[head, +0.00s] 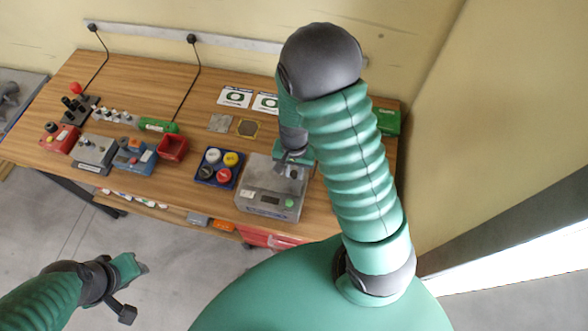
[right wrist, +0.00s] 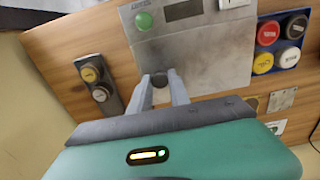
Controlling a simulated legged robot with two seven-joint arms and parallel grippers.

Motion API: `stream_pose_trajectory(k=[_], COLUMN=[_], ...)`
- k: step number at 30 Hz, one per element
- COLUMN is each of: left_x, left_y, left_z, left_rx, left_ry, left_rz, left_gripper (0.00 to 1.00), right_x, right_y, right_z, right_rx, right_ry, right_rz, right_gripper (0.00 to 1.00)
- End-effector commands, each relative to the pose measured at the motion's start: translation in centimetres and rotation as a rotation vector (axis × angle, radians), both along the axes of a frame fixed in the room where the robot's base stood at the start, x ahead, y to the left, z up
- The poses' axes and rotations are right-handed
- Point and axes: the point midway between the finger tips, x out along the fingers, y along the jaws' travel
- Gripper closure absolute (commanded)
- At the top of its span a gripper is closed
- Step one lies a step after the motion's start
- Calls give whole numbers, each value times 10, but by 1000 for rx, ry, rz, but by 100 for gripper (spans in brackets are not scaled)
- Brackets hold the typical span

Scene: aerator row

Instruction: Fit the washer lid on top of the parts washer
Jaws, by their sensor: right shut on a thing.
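The parts washer (head: 268,203) is a grey box at the table's front right, with a display and a green button on its front panel. The right wrist view shows this panel (right wrist: 178,14) at the top. A flat grey plate, apparently the washer lid (right wrist: 200,58), lies over or on the washer; I cannot tell whether it is fully seated. My right gripper (head: 292,160) is above the washer's right part. Its fingers (right wrist: 162,88) are shut on the lid's small dark knob (right wrist: 160,78). My left gripper (head: 138,267) hangs over the floor, away from the table; its jaw opening is unclear.
A blue tray (head: 201,178) with several coloured-lid jars stands just left of the washer. Further left are a red bin (head: 173,148) and several small devices. Printed cards (head: 235,97) lie behind. A holder with two round caps (right wrist: 98,82) shows beside the washer in the wrist view.

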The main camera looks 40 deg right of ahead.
Motion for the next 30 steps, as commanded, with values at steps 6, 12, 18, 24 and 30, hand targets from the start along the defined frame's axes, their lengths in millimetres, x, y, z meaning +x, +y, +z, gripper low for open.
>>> stream_pose_trajectory(k=[6, 12, 18, 24, 30], left_x=[0, 0, 0, 0, 0], left_y=[0, 0, 0, 0, 0], left_z=[-3, -7, -7, -7, -7], left_rx=[0, 0, 0, 0, 0], left_ry=[0, 0, 0, 0, 0], left_rz=[0, 0, 0, 0, 0], left_gripper=[64, 64, 64, 64, 64], right_x=[0, 0, 0, 0, 0], right_y=[0, 0, 0, 0, 0], right_z=[-4, -10, -11, -10, -10], right_rx=[0, 0, 0, 0, 0], right_ry=[0, 0, 0, 0, 0], right_rz=[0, 0, 0, 0, 0], right_gripper=[100, 100, 75, 52, 52])
